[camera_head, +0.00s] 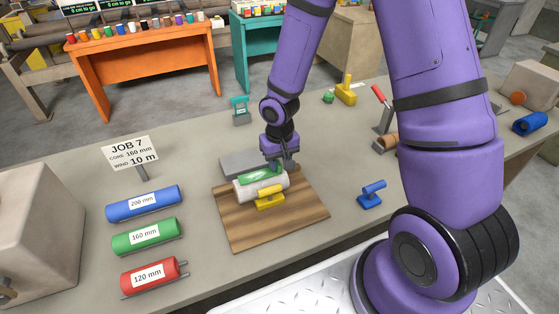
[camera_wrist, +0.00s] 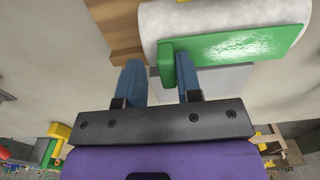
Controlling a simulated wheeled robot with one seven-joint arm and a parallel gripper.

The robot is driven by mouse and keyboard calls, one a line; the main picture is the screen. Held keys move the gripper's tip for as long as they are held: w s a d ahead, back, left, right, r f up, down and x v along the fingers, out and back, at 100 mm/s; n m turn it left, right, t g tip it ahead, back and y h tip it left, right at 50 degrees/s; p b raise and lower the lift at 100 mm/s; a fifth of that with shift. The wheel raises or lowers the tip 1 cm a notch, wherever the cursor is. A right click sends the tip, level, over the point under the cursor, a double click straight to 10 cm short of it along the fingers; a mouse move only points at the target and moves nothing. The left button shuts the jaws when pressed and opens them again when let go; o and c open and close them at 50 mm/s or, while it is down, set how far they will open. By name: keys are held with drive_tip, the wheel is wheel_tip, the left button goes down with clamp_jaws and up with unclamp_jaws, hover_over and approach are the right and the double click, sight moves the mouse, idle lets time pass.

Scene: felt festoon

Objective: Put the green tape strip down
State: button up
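The green tape strip (camera_head: 261,173) lies along the top of a white roll (camera_head: 244,190). In the wrist view the strip (camera_wrist: 240,45) is a flat green sheet on the white roll (camera_wrist: 190,15), with a thick green tab (camera_wrist: 167,68) at its left end. My gripper (camera_head: 287,163) is low at the right end of the roll. In the wrist view its blue fingers (camera_wrist: 160,72) are apart, one on each side of the tab. A gap shows between the left finger and the tab; the right finger is close beside it, and contact is unclear.
The roll rests on a wooden board (camera_head: 300,208), with a yellow handled tool (camera_head: 270,200) in front. A grey block (camera_head: 240,162) is behind. Blue (camera_head: 125,208), green (camera_head: 130,240) and red (camera_head: 135,280) cores lie left. A blue handled tool (camera_head: 372,192) stands right.

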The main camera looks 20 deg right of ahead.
drive_tip(key=shift+a, duration=0.1)
wheel_tip(320, 180, up, 13)
drive_tip(key=s+d+r+t+h, duration=0.15)
drive_tip(key=s+r, duration=0.25)
drive_tip(key=r, duration=0.4)
drive_tip(key=s+d+r+t, duration=0.1)
drive_tip(key=s+d+r, duration=0.2)
drive_tip(key=s+r, duration=0.3)
drive_tip(key=s+d+r+t+y, duration=0.1)
drive_tip(key=s+d+r+t, duration=0.1)
drive_tip(key=s+r, duration=0.6)
drive_tip(key=s, duration=0.3)
drive_tip(key=shift+d+r+t, duration=0.2)
drive_tip(key=shift+r+t, duration=0.15)
drive_tip(key=shift+r, duration=0.05)
